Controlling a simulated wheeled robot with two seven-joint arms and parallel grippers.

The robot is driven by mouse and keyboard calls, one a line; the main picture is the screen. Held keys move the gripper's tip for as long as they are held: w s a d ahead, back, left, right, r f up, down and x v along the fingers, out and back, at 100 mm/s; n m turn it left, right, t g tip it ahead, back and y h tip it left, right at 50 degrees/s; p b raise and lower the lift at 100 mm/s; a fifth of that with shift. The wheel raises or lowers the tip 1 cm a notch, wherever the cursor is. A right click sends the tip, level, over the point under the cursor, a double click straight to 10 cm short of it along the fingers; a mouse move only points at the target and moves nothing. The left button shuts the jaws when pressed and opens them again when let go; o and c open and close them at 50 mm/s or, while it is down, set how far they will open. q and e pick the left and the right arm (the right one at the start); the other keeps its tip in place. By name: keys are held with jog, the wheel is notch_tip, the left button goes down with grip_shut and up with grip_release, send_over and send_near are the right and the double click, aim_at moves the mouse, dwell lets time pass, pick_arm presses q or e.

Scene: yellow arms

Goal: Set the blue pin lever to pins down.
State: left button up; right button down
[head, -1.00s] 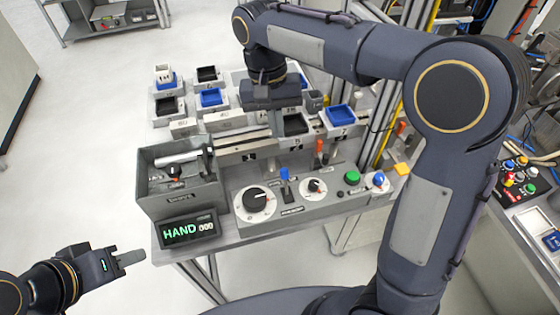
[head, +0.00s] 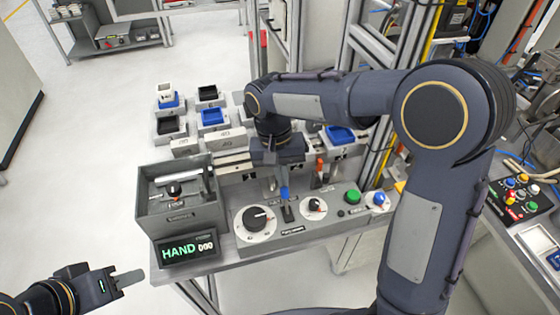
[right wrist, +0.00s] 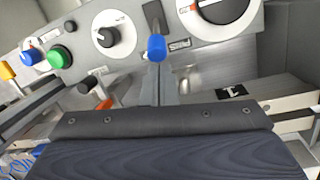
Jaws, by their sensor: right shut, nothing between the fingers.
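The blue pin lever (head: 285,194) stands in a dark slot on the grey control panel, between a large and a small dial. In the right wrist view the blue knob (right wrist: 156,47) shows just past my fingertips. My right gripper (head: 272,188) is shut and empty, low on the far side of the lever, very close to its knob. I cannot tell whether they touch. My left gripper (head: 132,279) is off the table at the lower left, well away from the lever; its jaws are seen edge-on.
The large dial (head: 257,218) is left of the lever. The small dial (head: 314,205), green button (head: 352,196) and blue knob (head: 379,198) are to the right. A grey bin (head: 180,214) and HAND display (head: 187,248) stand left. Blue and black trays lie behind.

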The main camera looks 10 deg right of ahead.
aim_at(291, 219)
jog(key=shift+s+f, duration=0.1)
jog(key=shift+f, duration=0.35)
jog(key=shift+s+r+t+b, duration=0.1)
jog(key=shift+s+t+b, duration=0.1)
jog(key=shift+t+b, duration=0.25)
jog(key=shift+s+t+b, duration=0.2)
jog(key=shift+t+b, duration=0.15)
jog(key=shift+b, duration=0.25)
jog(key=s+t+b, duration=0.2)
jog(key=b, duration=0.3)
jog(key=s+t+b, duration=0.2)
jog(key=t+b, duration=0.1)
jog(key=b, duration=0.2)
jog(key=s+t+b, duration=0.1)
jog(key=t+b, duration=0.2)
jog(key=b, duration=0.3)
jog(key=shift+s+d+r, duration=0.15)
jog(key=shift+s+r, duration=0.1)
jog(key=shift+s, duration=0.15)
jog(key=shift+w+r+p, duration=0.1)
jog(key=shift+r+p, duration=0.5)
jog(key=shift+p, duration=0.25)
jog(key=shift+r+p, duration=0.55)
jog(key=shift+r, duration=0.25)
